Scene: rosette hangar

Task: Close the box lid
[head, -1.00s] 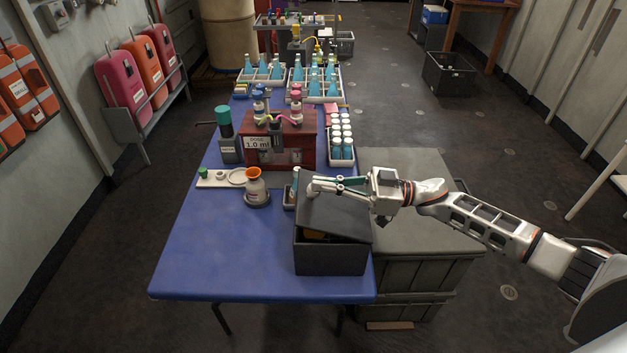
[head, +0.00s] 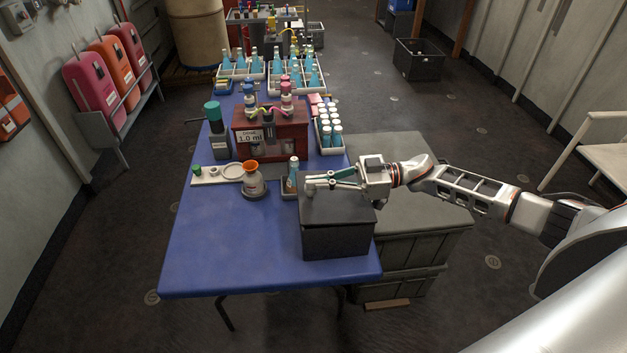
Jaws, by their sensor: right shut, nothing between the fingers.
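The dark grey box (head: 336,243) stands at the near right corner of the blue table. Its lid (head: 338,212) lies over the top and looks down or nearly so; I cannot tell whether it is fully seated. My right gripper (head: 312,185) reaches in from the right, shut and empty, at the far edge of the lid, close above it or touching it. The inside of the box is hidden. My left gripper is not in view.
An orange-topped flask (head: 254,181) and a small bottle (head: 293,174) stand left of and behind the box. A red-brown dosing stand (head: 270,133) is farther back. Large grey crates (head: 410,225) sit right of the table (head: 225,255). The table's front left is clear.

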